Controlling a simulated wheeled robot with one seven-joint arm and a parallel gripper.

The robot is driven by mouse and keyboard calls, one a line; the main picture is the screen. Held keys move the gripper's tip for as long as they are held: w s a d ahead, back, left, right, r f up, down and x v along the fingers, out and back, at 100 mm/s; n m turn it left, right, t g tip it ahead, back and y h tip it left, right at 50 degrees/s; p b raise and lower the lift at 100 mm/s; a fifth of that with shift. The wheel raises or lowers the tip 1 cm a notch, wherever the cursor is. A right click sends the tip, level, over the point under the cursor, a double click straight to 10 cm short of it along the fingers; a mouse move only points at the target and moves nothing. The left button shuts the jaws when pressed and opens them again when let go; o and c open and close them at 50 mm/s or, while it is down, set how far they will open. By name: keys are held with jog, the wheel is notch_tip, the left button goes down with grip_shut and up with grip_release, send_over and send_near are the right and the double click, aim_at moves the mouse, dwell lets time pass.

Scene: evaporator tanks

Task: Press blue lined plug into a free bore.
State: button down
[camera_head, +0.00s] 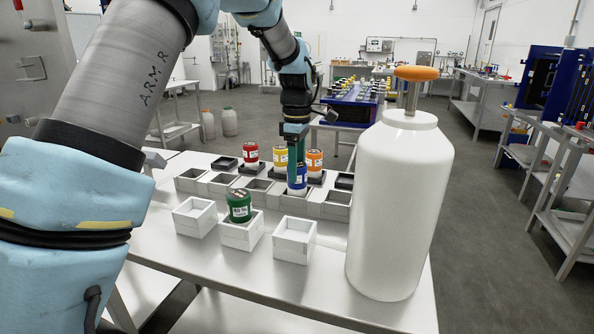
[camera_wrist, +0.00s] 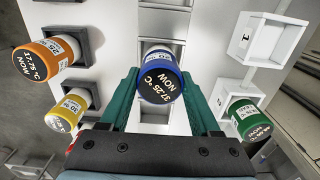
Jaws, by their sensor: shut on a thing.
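The blue lined plug (camera_head: 297,182) has a white label and a dark top printed with white text. My gripper (camera_head: 296,160) points down and is shut on it. In the wrist view the blue plug (camera_wrist: 161,82) sits between the green fingers, its top facing the camera. The plug is over the row of grey square bores (camera_head: 258,190); its lower end is hidden, so I cannot tell if it is inside one. Grey bores to its left (camera_head: 192,181) and right (camera_head: 336,205) look empty.
Red (camera_head: 251,154), yellow (camera_head: 280,158) and orange (camera_head: 314,162) plugs stand in black holders behind. A green plug (camera_head: 239,204) sits tilted in the middle white box, between two empty white boxes (camera_head: 194,216) (camera_head: 294,240). A large white bottle (camera_head: 400,210) stands at right.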

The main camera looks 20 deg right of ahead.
jog(key=shift+f, duration=0.7)
jog(key=shift+f, duration=0.15)
jog(key=shift+c, duration=0.6)
grip_release()
